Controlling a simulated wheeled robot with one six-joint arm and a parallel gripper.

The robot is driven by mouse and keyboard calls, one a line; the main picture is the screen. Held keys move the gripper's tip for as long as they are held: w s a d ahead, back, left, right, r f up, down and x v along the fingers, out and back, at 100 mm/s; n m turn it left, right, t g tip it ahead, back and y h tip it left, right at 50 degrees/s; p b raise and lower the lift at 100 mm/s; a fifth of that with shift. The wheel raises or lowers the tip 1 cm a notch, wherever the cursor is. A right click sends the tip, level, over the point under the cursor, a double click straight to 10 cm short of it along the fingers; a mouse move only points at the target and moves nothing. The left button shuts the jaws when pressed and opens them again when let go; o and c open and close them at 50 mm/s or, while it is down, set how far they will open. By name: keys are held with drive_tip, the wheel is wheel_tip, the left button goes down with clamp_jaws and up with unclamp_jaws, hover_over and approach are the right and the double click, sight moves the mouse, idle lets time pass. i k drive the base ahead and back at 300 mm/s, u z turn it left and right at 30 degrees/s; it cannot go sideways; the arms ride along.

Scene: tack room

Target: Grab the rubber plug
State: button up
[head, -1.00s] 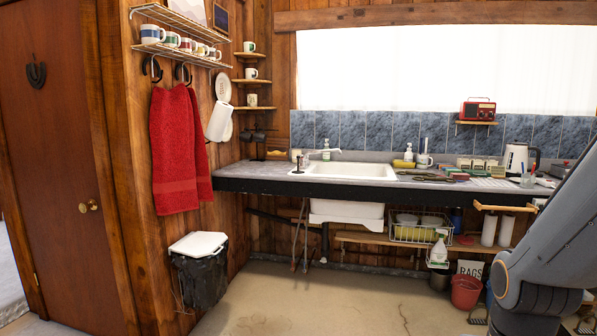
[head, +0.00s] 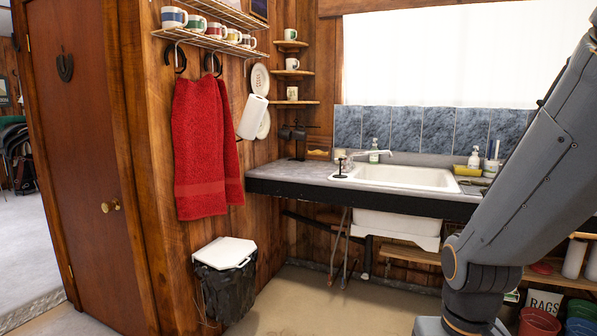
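A small dark upright item with a flat round black base (head: 340,175) stands on the counter just left of the sink. It may be the rubber plug, but it is too small to tell. The white sink (head: 405,177) is set into the grey counter (head: 300,173), and its basin floor is hidden from this angle. My arm crosses the right side of the view, and my gripper is out of frame.
A bin with a white lid (head: 225,252) and red towels (head: 207,145) are at the left wall. A red bucket (head: 538,322) is on the floor at lower right, partly behind my arm. Open floor lies before the sink.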

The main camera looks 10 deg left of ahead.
sight(341, 177)
drive_tip(key=u, duration=0.35)
drive_tip(key=i, duration=2)
drive_tip(key=z, duration=0.05)
